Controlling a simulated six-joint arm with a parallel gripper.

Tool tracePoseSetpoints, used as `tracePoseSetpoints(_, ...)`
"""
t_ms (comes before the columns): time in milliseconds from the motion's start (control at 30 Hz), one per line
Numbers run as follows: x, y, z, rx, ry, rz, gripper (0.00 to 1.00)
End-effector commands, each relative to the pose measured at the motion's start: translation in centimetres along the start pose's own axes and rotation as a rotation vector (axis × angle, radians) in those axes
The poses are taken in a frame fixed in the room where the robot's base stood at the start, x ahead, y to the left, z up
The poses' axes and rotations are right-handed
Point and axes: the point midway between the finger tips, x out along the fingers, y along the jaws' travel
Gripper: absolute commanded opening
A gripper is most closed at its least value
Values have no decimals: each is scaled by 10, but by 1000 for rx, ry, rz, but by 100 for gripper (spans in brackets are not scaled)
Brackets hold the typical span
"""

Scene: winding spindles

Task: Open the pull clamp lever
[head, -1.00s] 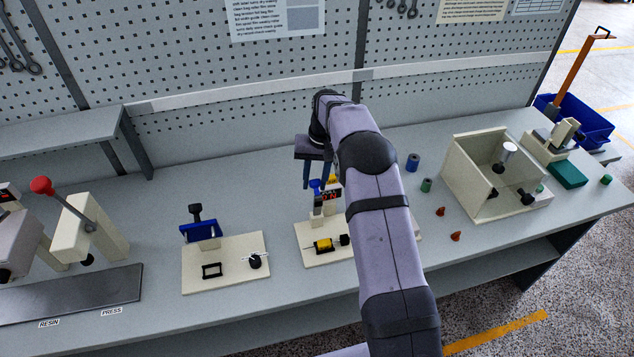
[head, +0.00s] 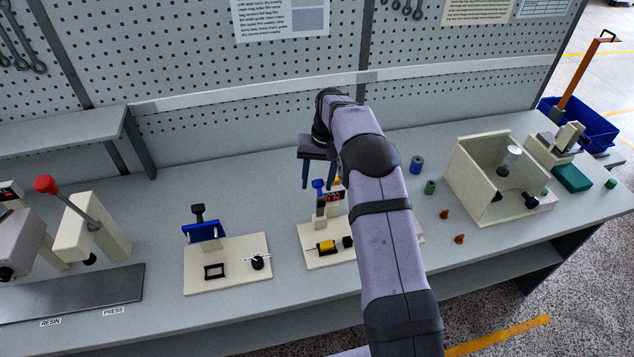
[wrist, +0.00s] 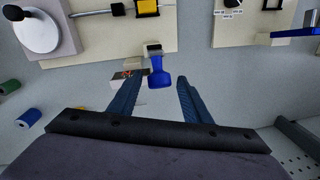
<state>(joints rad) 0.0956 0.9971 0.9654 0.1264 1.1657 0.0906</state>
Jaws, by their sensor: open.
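The pull clamp lever appears to be the blue handle (head: 318,184) at the back of the middle cream baseplate (head: 317,258). In the wrist view the blue lever (wrist: 158,74) sticks out from a metal-and-black mount at the plate's edge. My gripper (head: 318,187) is above the rear of this plate, fingers pointing down. In the wrist view my gripper (wrist: 155,84) is open, with one dark blue finger on each side of the lever's line. Gaps show on both sides, and the fingers do not seem to touch it. My arm hides the plate's right part.
A red-digit display (head: 330,197) stands close to the lever, and a yellow spool (head: 327,247) lies in front. Left is another plate with a blue bar (head: 203,231). Right are small spools (head: 417,165), orange cones (head: 445,214) and an open cream box (head: 490,180).

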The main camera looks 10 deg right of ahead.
Motion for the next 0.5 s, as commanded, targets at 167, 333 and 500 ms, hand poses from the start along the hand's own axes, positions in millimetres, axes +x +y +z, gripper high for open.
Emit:
tracePoseSetpoints(167, -20, 0, -1, 0, 6, -1, 44)
tracePoseSetpoints(333, -43, -1, -1, 0, 5, -1, 44)
tracePoseSetpoints(500, -60, -2, -1, 0, 2, -1, 44)
